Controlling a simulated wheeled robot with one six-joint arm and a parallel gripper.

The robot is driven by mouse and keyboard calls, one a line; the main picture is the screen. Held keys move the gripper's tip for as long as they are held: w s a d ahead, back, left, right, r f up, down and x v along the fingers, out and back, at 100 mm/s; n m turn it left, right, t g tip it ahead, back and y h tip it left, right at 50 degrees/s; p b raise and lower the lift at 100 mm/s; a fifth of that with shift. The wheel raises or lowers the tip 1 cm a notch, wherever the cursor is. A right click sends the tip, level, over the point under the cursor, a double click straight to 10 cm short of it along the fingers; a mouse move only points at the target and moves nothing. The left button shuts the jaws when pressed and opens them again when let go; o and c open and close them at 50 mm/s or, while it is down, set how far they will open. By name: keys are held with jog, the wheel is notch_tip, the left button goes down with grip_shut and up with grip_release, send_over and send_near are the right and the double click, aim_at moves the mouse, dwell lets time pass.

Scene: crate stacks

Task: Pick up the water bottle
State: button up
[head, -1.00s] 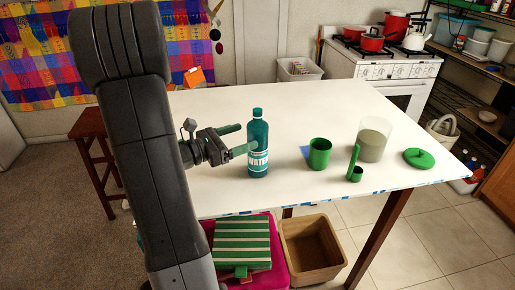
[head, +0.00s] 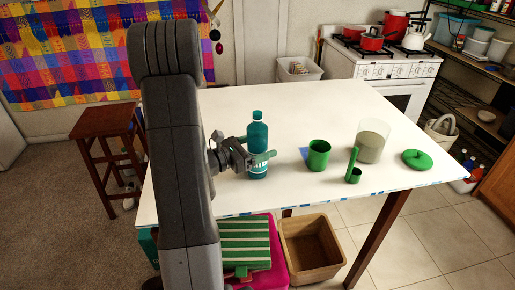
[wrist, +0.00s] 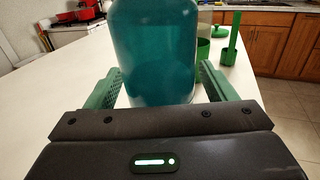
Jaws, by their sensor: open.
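The teal water bottle (head: 258,137) stands upright on the white table, with a white label on its lower part. In the wrist view the bottle (wrist: 155,55) fills the upper middle, between the two green fingers. My gripper (head: 262,160) is at the bottle's lower half, reaching in from the left. In the wrist view my gripper (wrist: 160,88) is open, with one finger on each side of the bottle. A small gap shows beside each finger, so the fingers look apart from the bottle.
A green cup (head: 319,155), a small green ladle (head: 354,170), a clear container (head: 372,140) and a green lid (head: 418,158) stand to the bottle's right. The white table (head: 300,105) is clear behind the bottle. A wooden stool (head: 104,122) stands left.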

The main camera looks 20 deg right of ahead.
jog(key=shift+w+d, duration=0.1)
jog(key=shift+d, duration=0.5)
jog(key=shift+c, duration=0.3)
jog(key=c, duration=1.3)
jog(key=shift+o, duration=0.2)
jog(key=shift+r, duration=0.1)
